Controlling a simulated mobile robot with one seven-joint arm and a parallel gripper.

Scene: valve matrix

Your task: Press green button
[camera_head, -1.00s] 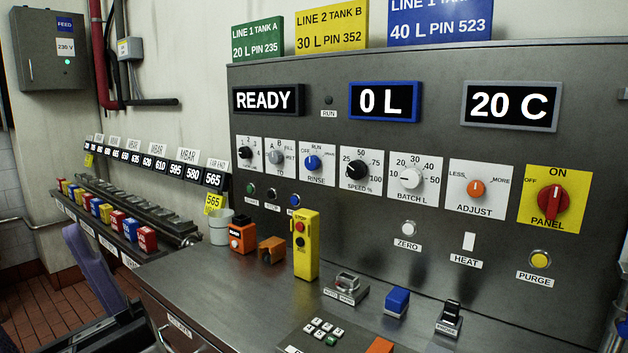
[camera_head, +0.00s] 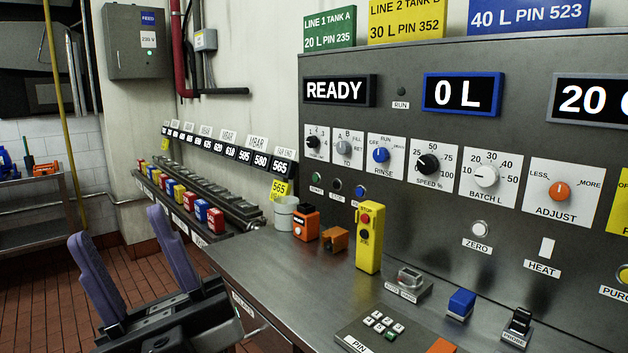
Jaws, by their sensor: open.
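A small round green button (camera_head: 316,177) sits on the left part of the grey control panel (camera_head: 480,262), below the row of dials. Its label is too small to read surely. A dark button (camera_head: 337,184) and a blue button (camera_head: 359,191) are to its right. A keypad (camera_head: 372,333) on the desk also has a small green key (camera_head: 390,336). My gripper (camera_head: 118,226) is at the lower left, with two purple fingers spread apart and nothing between them. It is left of the desk, well away from the panel and touching nothing.
A yellow pendant (camera_head: 370,237), an orange box (camera_head: 305,224) and a white cup (camera_head: 285,212) stand on the desk (camera_head: 290,270) before the panel's left part. A row of coloured blocks (camera_head: 201,210) runs along the left wall. Open tiled floor (camera_head: 35,285) lies at left.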

